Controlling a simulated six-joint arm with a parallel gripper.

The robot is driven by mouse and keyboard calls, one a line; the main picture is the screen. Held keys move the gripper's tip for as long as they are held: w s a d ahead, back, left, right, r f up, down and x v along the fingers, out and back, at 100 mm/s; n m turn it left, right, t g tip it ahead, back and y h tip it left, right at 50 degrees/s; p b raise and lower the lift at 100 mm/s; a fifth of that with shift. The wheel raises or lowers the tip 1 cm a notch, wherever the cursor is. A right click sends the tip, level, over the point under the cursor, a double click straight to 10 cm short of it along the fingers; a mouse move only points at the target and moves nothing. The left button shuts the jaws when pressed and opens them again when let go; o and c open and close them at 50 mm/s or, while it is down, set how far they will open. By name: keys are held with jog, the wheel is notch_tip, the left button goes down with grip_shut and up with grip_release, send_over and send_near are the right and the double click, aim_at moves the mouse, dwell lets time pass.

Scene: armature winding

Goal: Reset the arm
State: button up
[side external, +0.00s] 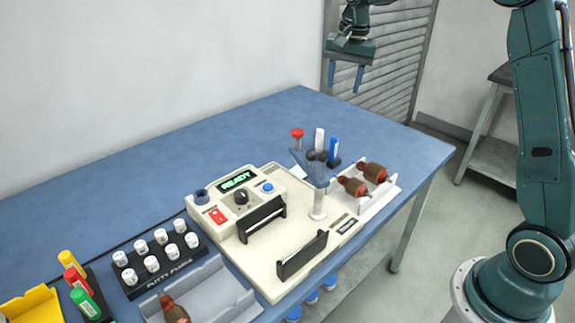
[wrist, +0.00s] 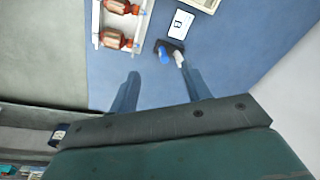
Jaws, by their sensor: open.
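My gripper (side external: 346,76) hangs high above the far right end of the blue table, with its two fingers apart and nothing between them. In the wrist view the open gripper (wrist: 160,88) points at the table. The winding machine (side external: 290,225) stands on the table with a lit display reading READY (side external: 237,180). Two armatures (side external: 364,179) lie in a white tray (side external: 383,201) to the right of the machine. In the wrist view these armatures (wrist: 122,24) show at the top. Another armature (side external: 174,310) lies in a grey tray (side external: 225,293) at the front left.
A rack of white putty pots (side external: 155,252), several coloured bottles (side external: 77,280) and a yellow bin (side external: 30,306) stand at the left. The back of the blue table (side external: 200,145) is clear. A shutter (side external: 390,60) stands behind.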

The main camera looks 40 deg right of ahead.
jog(key=s+a+r+n+t, duration=0.1)
jog(key=s+a+r+n, duration=0.2)
jog(key=s+a+r, duration=0.35)
jog(key=s+a+f+n+t, duration=0.1)
jog(key=s+a+n, duration=0.1)
jog(key=s, duration=0.6)
jog(key=s+a+f+n+t, duration=0.1)
jog(key=s+a+f+n, duration=0.1)
jog(key=s, duration=0.6)
jog(key=s+a+f+n+t, duration=0.1)
jog(key=s+n, duration=0.3)
jog(key=s, duration=0.5)
jog(key=shift+a+f+n, duration=0.3)
jog(key=shift+a+f, duration=0.3)
jog(key=shift+a, duration=0.25)
